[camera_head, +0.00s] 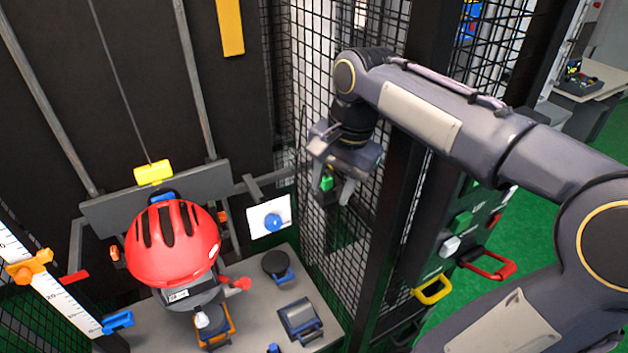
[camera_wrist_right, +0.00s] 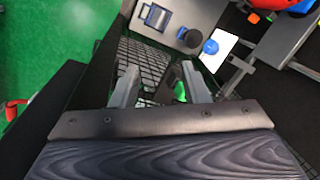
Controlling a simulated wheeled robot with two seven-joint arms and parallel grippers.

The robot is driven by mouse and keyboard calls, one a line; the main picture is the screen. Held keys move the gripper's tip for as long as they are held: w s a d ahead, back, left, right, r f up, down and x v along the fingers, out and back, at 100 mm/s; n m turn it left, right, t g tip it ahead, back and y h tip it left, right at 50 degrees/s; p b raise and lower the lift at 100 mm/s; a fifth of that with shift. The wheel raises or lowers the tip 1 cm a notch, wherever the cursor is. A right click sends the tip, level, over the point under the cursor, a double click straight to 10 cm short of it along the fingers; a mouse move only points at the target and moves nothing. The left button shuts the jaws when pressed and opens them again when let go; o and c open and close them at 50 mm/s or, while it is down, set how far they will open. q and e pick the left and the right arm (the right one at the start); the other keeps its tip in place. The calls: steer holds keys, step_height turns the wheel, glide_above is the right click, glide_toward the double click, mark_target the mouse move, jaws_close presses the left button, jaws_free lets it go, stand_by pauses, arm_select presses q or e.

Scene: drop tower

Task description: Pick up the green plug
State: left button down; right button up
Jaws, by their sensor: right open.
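A small green piece, which looks like the green plug (camera_head: 327,183), shows at the fingers of my right gripper (camera_head: 335,191), in front of the wire mesh. In the right wrist view the green plug (camera_wrist_right: 180,92) appears between the two fingers of the right gripper (camera_wrist_right: 160,72), nearer the right finger, with a dark round part beside it. The fingers are apart, and I cannot tell whether either touches it. The plug is partly hidden by the gripper in the head view. My left gripper is not in view.
Black wire mesh (camera_head: 312,70) and a dark post (camera_head: 405,190) stand close to the right gripper. A red helmet (camera_head: 172,245) sits over the grey table (camera_head: 255,325).

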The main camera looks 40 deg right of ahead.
mark_target(327, 177)
steer(key=w+d+r+m, duration=0.1)
steer(key=w, duration=0.1)
steer(key=w+d+r+m+g+p, duration=0.1)
steer(key=m, duration=0.1)
steer(key=w+d+r+m+h, duration=0.1)
steer(key=w+r+m, duration=0.1)
steer(key=shift+w+r+g, duration=0.1)
steer(key=shift+w+g, duration=0.2)
steer(key=shift+w+d+r+m+p, duration=0.2)
steer(key=shift+w+m+p, duration=0.1)
steer(key=shift+m, duration=0.2)
steer(key=shift+f, duration=0.15)
step_height(327, 177, down, 8)
steer(key=shift+d+r+p, duration=0.1)
steer(key=shift+r+p, duration=0.15)
steer(key=shift+p, duration=0.4)
steer(key=c, duration=0.9)
